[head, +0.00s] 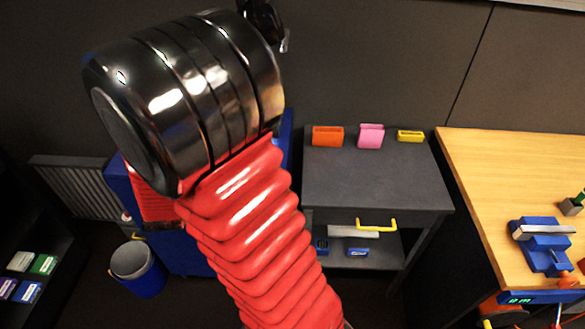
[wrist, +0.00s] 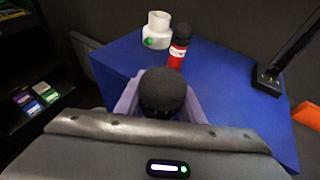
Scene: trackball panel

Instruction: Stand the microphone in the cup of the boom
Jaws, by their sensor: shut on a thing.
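My gripper (wrist: 160,98) has pale purple fingers on both sides of a microphone with a dark round foam head (wrist: 163,90). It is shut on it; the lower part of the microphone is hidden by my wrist. Beyond it, on the blue top (wrist: 120,58), stands a white cup-like piece (wrist: 156,30) with a green dot. A black slanted boom-like arm (wrist: 290,50) on a dark base stands at the right. I cannot tell whether the white piece belongs to it. In the head view, my own arm hides the gripper and microphone.
A red cylinder with a white band and black head (wrist: 177,56) stands near the white piece. In the head view, a grey cart (head: 370,185) holds orange, pink and yellow holders. A wooden bench (head: 500,180) is at right, a bin (head: 138,268) at lower left.

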